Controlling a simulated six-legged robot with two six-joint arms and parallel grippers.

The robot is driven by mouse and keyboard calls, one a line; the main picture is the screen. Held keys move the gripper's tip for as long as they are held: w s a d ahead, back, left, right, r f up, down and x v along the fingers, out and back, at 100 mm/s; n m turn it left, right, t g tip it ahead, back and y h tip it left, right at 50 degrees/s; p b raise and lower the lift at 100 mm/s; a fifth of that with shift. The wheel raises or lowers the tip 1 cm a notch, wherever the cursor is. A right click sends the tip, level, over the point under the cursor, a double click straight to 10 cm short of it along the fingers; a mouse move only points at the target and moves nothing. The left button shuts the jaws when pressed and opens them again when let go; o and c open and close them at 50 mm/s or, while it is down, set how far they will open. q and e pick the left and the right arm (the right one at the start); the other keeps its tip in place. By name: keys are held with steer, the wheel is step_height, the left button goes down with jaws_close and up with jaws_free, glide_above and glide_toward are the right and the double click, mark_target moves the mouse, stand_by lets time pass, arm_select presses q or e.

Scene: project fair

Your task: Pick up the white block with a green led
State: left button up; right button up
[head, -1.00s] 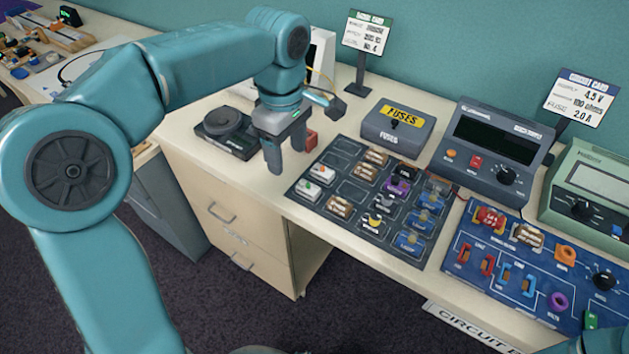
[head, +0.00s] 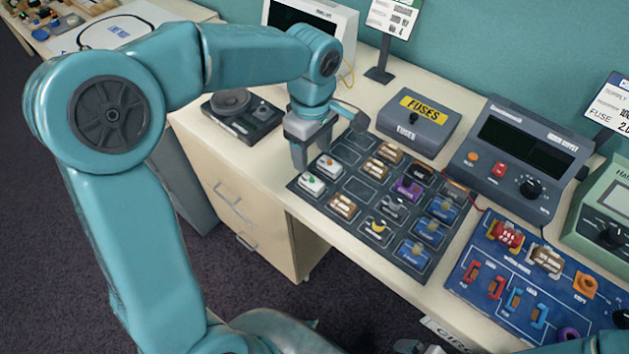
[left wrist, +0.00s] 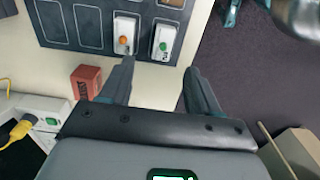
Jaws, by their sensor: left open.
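The white block with a green led (head: 311,184) sits in the near-left corner slot of the dark parts tray (head: 366,226). In the left wrist view the same white block with a green led (left wrist: 161,43) lies just beyond the fingertips, roughly between them. A similar white block with an orange led (head: 328,164) sits beside it, and also shows in the left wrist view (left wrist: 124,32). My left gripper (head: 312,158) is open and empty above the tray's left end, pointing down; it also shows in the left wrist view (left wrist: 158,70).
A red box (left wrist: 87,82) stands on the table near the left finger in the wrist view. A fuses box (head: 418,117), a bench supply (head: 515,160) and a blue circuit board (head: 470,248) stand to the right. A dark scale-like device (head: 242,115) is behind left.

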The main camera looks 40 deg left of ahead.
mark_target(312, 177)
arm_select(q)
steer(key=f, duration=0.3)
steer(key=shift+s+a, duration=0.15)
steer(key=shift+s, duration=0.2)
steer(key=f, duration=0.5)
steer(key=shift+d, duration=0.2)
steer(key=shift+w+d, duration=0.1)
steer(key=shift+c, duration=0.9)
steer(key=c, duration=1)
